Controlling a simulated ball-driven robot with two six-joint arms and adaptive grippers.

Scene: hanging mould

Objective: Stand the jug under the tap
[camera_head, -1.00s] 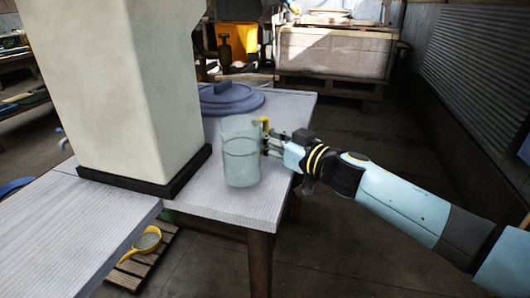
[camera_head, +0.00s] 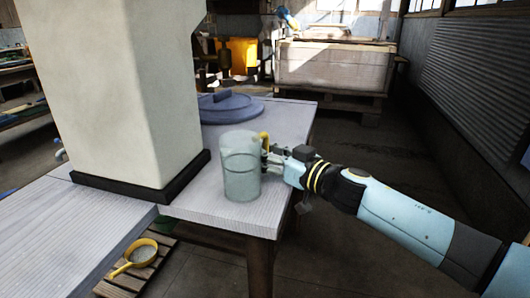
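The jug (camera_head: 241,178) is a clear, greenish cylinder. It is upright at the near right corner of the grey table (camera_head: 204,208), with a small yellow part (camera_head: 265,140) at its upper right. I cannot tell whether its base touches the table. My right gripper (camera_head: 272,160) reaches in from the right, its dark fingers at the jug's right side, apparently closed on its handle; the jug partly hides the grip. No tap is clearly visible. My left gripper is out of view.
A large cream pillar on a dark base (camera_head: 176,192) stands left of the jug. Blue round discs (camera_head: 232,107) lie behind on the table. A yellow-handled pan or scoop (camera_head: 142,254) rests on a low slatted pallet. A wooden crate (camera_head: 330,67) stands at the back.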

